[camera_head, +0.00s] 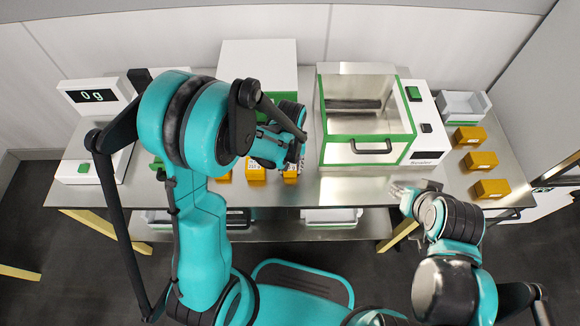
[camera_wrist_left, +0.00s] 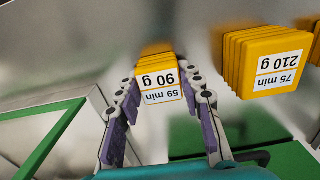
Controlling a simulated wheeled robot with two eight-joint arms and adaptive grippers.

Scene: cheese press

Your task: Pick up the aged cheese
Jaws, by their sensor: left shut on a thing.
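Several yellow-orange cheese blocks with white labels stand on the steel table. My left gripper (camera_wrist_left: 165,90) has its purple-padded fingers on both sides of the block labelled "59 min 90 g" (camera_wrist_left: 158,80) and is shut on it. In the head view my left gripper (camera_head: 297,150) is over the rightmost block of the middle group (camera_head: 291,172), partly hiding it. A block labelled "75 min 210 g" (camera_wrist_left: 272,65) stands beside it. My right gripper (camera_head: 403,190) is at the table's front edge; its fingers are too unclear to judge.
A green-framed press box (camera_head: 368,120) with a clear front stands right of the left gripper. More blocks (camera_head: 480,161) and a grey bin (camera_head: 463,104) are at the right. A scale reading 0 g (camera_head: 97,96) is at the left. A white box (camera_head: 258,60) stands behind.

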